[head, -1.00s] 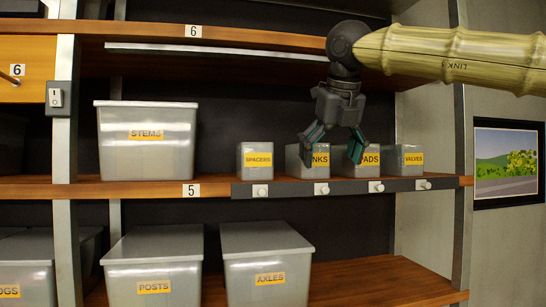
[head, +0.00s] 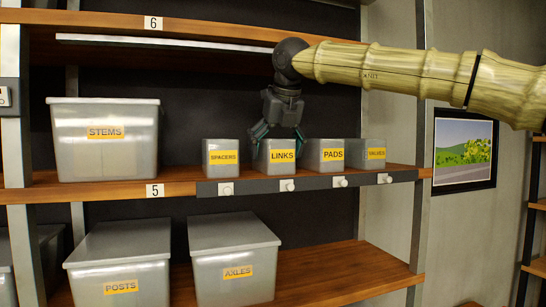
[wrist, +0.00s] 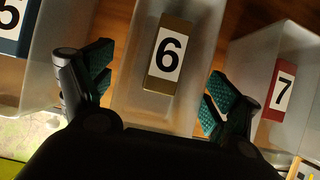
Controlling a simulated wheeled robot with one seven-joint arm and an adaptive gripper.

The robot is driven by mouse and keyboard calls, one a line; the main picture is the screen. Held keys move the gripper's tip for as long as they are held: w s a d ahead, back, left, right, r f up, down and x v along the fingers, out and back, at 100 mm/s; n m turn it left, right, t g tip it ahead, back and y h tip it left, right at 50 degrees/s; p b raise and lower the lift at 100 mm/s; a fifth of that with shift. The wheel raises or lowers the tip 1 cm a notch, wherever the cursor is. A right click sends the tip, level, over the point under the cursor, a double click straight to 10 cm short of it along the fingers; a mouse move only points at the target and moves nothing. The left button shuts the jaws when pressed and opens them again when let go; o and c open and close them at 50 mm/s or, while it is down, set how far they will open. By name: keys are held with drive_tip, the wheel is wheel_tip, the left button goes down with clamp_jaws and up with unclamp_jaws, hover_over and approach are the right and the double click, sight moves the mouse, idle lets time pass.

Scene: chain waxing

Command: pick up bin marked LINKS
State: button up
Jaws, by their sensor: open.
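The small grey translucent bin marked LINKS (head: 281,158) stands on shelf 5, second from the left in a row of small bins. My gripper (head: 280,136) points down at its top, with its dark green-padded fingers apart near the bin's upper left and right edges. In the wrist view, my open gripper (wrist: 160,78) has one finger on each side of a translucent bin (wrist: 140,105) containing a brown block with a 6. No firm grip on the bin shows, and I cannot tell whether the fingers touch its walls.
The SPACERS bin (head: 221,158) is close on the left; the PADS bin (head: 331,155) and VALVES bin (head: 374,153) are on the right. A dark rail (head: 310,183) with white knobs runs along the shelf front. The upper shelf (head: 200,31) is above.

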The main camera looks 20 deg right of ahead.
drive_tip(key=w+p, duration=0.2)
drive_tip(key=w, duration=0.2)
drive_tip(key=shift+f, duration=0.2)
drive_tip(key=shift+w+a+f, duration=0.1)
drive_tip(key=shift+f, duration=0.15)
drive_tip(key=shift+s+f, duration=0.15)
drive_tip(key=shift+s, duration=0.05)
drive_tip(key=shift+w+f, duration=0.1)
drive_tip(key=shift+w, duration=0.1)
drive_tip(key=shift+s, duration=0.1)
drive_tip(key=shift+c, duration=0.4)
drive_tip(key=c, duration=0.8)
